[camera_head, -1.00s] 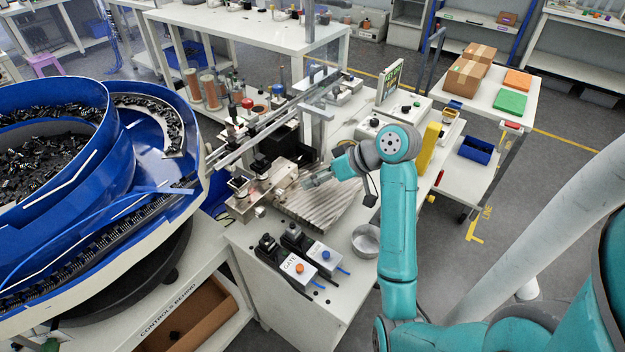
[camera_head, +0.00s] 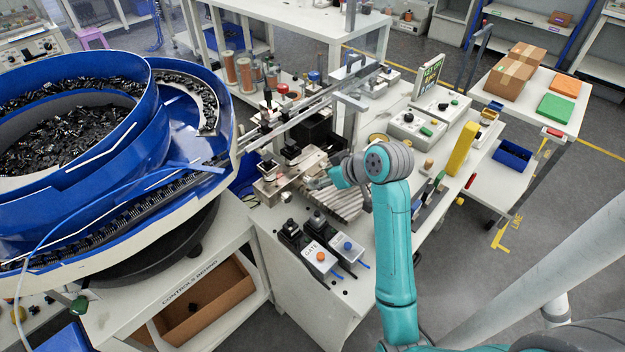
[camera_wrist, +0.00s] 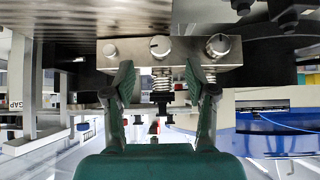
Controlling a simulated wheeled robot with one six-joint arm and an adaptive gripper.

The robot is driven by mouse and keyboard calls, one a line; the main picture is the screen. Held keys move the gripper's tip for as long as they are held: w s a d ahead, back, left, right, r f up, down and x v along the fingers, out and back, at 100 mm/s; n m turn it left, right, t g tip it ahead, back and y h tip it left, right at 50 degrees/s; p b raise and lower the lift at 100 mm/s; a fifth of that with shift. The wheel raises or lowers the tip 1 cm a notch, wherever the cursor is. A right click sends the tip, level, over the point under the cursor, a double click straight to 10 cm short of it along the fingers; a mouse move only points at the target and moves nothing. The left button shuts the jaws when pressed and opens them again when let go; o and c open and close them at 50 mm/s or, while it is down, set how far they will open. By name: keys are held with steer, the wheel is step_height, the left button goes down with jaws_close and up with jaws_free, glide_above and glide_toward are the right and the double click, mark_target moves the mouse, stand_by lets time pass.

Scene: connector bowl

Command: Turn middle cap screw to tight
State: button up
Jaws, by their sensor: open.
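In the wrist view a metal block (camera_wrist: 180,75) carries three round cap screws in a row. The middle cap screw (camera_wrist: 160,47) has a short dark mark on its face. The left one (camera_wrist: 110,50) and the right one (camera_wrist: 217,45) stand apart on either side. My gripper (camera_wrist: 160,78) is open, its two green fingers spread left and right of the middle screw's line and empty. I cannot tell how far the tips are from the screw. In the head view my gripper (camera_head: 320,183) is at the metal fixture (camera_head: 285,178); the screws are too small to make out.
A blue feeder bowl (camera_head: 100,150) full of dark parts stands left of the fixture. A ribbed metal plate (camera_head: 345,203) lies below my wrist. Control boxes (camera_head: 320,258) with orange and blue buttons sit in front. A yellow block (camera_head: 460,150) stands to the right.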

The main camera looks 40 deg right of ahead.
steer(key=x, duration=0.6)
jaws_close()
